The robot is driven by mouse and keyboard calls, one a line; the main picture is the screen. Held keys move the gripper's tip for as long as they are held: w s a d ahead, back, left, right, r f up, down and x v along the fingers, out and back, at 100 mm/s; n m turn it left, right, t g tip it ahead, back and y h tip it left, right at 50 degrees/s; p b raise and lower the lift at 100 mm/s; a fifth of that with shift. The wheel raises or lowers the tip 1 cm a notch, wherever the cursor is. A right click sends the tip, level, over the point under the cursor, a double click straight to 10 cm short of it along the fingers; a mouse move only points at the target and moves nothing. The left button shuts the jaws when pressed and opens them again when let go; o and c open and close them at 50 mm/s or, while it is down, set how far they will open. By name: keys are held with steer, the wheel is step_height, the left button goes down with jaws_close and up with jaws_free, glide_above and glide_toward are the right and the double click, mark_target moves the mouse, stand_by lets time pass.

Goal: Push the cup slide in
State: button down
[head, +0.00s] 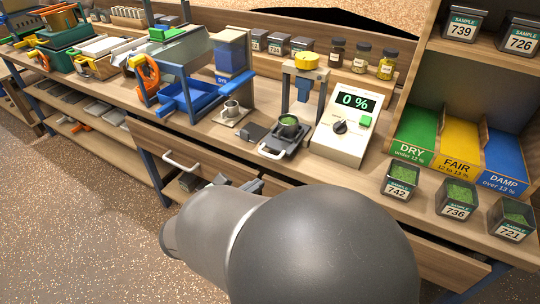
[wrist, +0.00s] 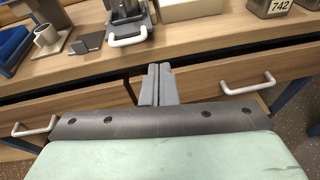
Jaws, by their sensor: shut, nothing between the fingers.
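The cup slide (head: 272,148) is a dark grey tray with a white front handle (head: 270,154), on the bench.
The white meter (head: 343,127) reading 0 % stands right of the slide. A small metal cup (head: 231,109) stands on a plate to the left. Drawers with white handles (wrist: 248,83) lie below the bench edge. Sample boxes (head: 402,180) stand at the right front.

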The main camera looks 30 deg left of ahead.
steer(key=s+a+n+y, duration=0.2)
steer(key=s+a, duration=0.1)
steer(key=a, duration=0.1)
steer(key=x, duration=1.4)
steer(key=shift+r+t, duration=0.3)
steer(key=shift+r, duration=0.1)
steer(key=shift+w, duration=0.1)
